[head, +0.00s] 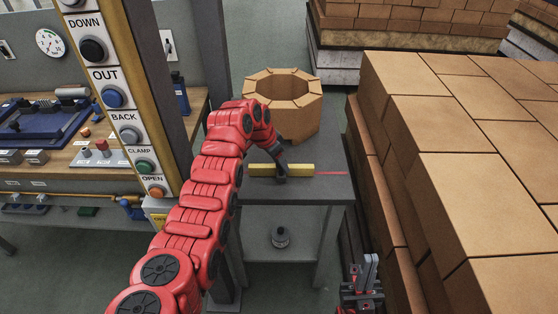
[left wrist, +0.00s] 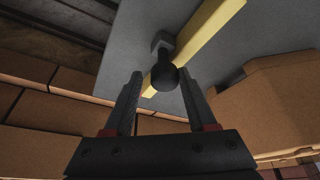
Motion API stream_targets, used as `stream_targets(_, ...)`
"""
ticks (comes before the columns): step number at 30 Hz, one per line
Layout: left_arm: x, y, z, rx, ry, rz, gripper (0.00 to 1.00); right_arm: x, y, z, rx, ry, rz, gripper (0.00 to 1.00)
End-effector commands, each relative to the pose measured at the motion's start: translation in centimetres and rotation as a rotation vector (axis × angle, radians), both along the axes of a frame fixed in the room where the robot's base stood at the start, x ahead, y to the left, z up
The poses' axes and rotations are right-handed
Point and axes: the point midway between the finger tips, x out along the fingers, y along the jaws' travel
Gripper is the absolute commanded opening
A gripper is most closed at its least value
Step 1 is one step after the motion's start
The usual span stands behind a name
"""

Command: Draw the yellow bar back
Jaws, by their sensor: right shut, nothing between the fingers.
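The yellow bar (head: 301,169) lies across the grey table (head: 320,190), in front of the ring of bricks. In the left wrist view the yellow bar (left wrist: 208,30) runs diagonally, with a dark round knob (left wrist: 165,78) at its lower part. My left gripper (head: 281,174) is over the middle of the bar and hides part of it in the head view. In the left wrist view my left gripper (left wrist: 163,95) has its fingers apart, with the knob in line with the gap; contact cannot be told. My right gripper (head: 366,271) is shut and empty, low at the right of the table.
The octagonal brick ring (head: 305,112) stands on the table behind the bar. A red line (head: 332,173) extends right of the bar. A large brick stack (head: 455,140) borders the right. A button post (head: 122,100) stands at left. A dark object (head: 281,237) is on the lower shelf.

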Motion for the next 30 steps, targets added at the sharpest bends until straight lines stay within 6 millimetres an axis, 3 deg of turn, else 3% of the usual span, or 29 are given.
stream_targets(11,0.0,0.5,1.4,-0.002,-0.010,0.002,0.55,0.0,0.0,-0.5,0.000,0.000,0.000,0.00)
stream_targets(14,-0.3,0.9,2.7,-0.002,-0.014,0.002,0.55,0.0,0.0,-1.0,0.000,0.000,0.000,0.00)
stream_targets(20,-1.6,2.7,7.6,-0.001,-0.011,0.003,0.55,0.0,0.0,-2.7,0.000,0.000,0.000,0.00)
stream_targets(24,-2.2,3.7,10.7,-0.001,-0.006,0.006,0.55,0.0,0.0,-1.1,0.000,0.000,0.000,0.00)
stream_targets(30,-2.7,4.4,12.7,-0.005,-0.005,0.006,0.55,0.0,0.0,-0.7,0.000,0.000,0.000,0.00)
